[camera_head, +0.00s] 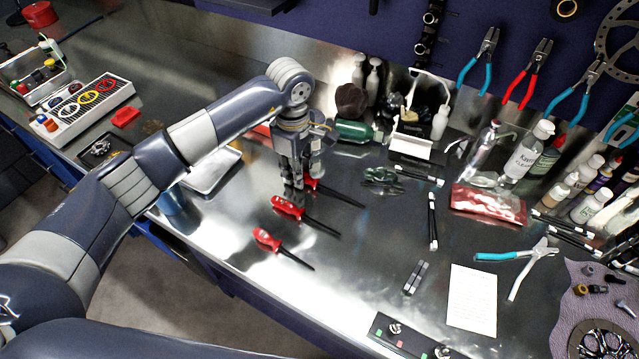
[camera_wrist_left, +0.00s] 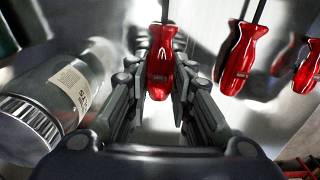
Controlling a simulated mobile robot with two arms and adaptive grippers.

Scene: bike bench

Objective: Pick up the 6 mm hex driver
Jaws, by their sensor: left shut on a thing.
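Several red-handled drivers lie on the metal bench; size marks are not readable, so I cannot tell which is the 6 mm hex driver. My left gripper (camera_head: 298,189) points down at the farthest driver (camera_head: 335,192), its fingers shut on the red handle. In the left wrist view this handle (camera_wrist_left: 161,60) sits between the fingers (camera_wrist_left: 160,88), its dark shaft pointing away. A second driver (camera_head: 288,207) and a third (camera_head: 267,240) lie nearer the bench's front edge; they show right of the gripper in the left wrist view (camera_wrist_left: 240,55). My right gripper is not in view.
A green bottle (camera_head: 354,131) lies behind the gripper. A metal tray (camera_head: 212,172) is to its left and a blue cup (camera_head: 172,203) stands near the edge. Black-and-white sticks (camera_head: 432,222) and blue-handled pliers (camera_head: 505,256) lie to the right.

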